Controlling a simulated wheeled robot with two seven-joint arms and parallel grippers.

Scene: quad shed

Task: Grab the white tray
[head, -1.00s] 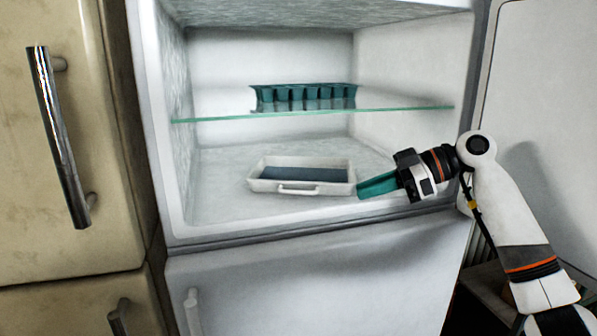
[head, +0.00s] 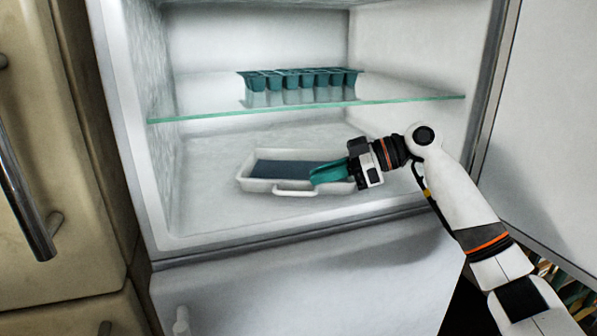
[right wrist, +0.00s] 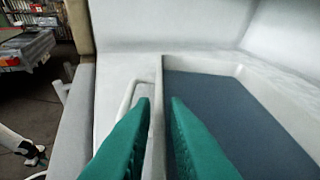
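The white tray (head: 258,185) sits on the floor of the open white fridge compartment, below the glass shelf. It is shallow, with a blue-grey bottom and a handle (head: 294,190) on its front side. My right gripper (head: 316,177) reaches in from the right, its teal fingers over the tray's front right part. In the right wrist view the tray (right wrist: 270,85) fills the right side. There the fingers (right wrist: 160,102) are apart, one on each side of the tray's handle-side wall, and the handle (right wrist: 130,100) is beside the left finger.
The fridge's open door (head: 550,120) is at the right. A beige cabinet (head: 75,150) with metal handles stands at the left. The compartment floor left of the tray is clear.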

